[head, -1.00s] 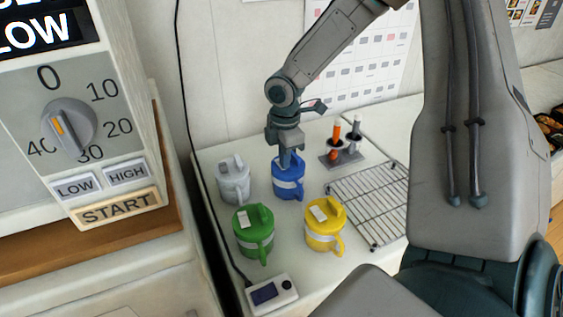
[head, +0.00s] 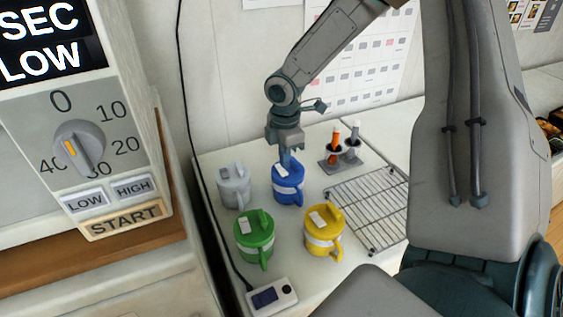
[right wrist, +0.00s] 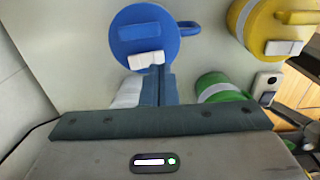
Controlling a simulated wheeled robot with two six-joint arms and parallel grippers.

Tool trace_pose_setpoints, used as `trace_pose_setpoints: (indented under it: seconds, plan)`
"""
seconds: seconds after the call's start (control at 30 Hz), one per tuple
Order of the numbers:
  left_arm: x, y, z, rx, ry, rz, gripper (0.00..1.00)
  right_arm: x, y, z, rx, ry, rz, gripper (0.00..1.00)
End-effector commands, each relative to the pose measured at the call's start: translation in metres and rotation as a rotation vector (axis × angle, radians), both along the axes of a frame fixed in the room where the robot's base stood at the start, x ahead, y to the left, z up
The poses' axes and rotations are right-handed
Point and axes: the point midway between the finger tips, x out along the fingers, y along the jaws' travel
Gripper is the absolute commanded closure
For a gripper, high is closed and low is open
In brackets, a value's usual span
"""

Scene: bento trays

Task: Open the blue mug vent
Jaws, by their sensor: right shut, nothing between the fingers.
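The blue mug (head: 288,190) stands upright on the counter, with a pale band around it and a lid. A white vent tab (head: 280,171) shows on its lid; in the right wrist view the tab (right wrist: 140,61) lies at the lid's near edge, beside a darker blue ridge. My right gripper (head: 287,162) is shut and empty, pointing down just over the lid by the tab. In the right wrist view its fingertips (right wrist: 157,68) overlap the tab's edge; I cannot tell whether they touch, or whether the tab is raised. My left gripper is not in view.
A grey mug (head: 233,187), a green mug (head: 255,242) and a yellow mug (head: 324,235) stand close around. A wire rack (head: 368,205), a holder with markers (head: 341,160) and a small white device (head: 272,297) are on the counter. A dial machine stands left.

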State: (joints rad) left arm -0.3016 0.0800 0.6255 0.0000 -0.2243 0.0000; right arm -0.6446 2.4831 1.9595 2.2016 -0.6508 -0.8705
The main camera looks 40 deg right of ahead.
Motion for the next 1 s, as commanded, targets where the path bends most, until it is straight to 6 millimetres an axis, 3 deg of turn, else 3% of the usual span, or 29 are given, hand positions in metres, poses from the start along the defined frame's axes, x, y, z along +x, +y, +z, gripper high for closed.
trace_pose_setpoints:
  seconds: [0.7,1.0]
  plan:
    - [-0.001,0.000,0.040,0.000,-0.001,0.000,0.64,0.000,0.000,0.045,0.000,0.000,0.000,1.00]
    - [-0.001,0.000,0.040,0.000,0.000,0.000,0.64,0.000,0.000,0.045,0.000,0.000,0.000,1.00]
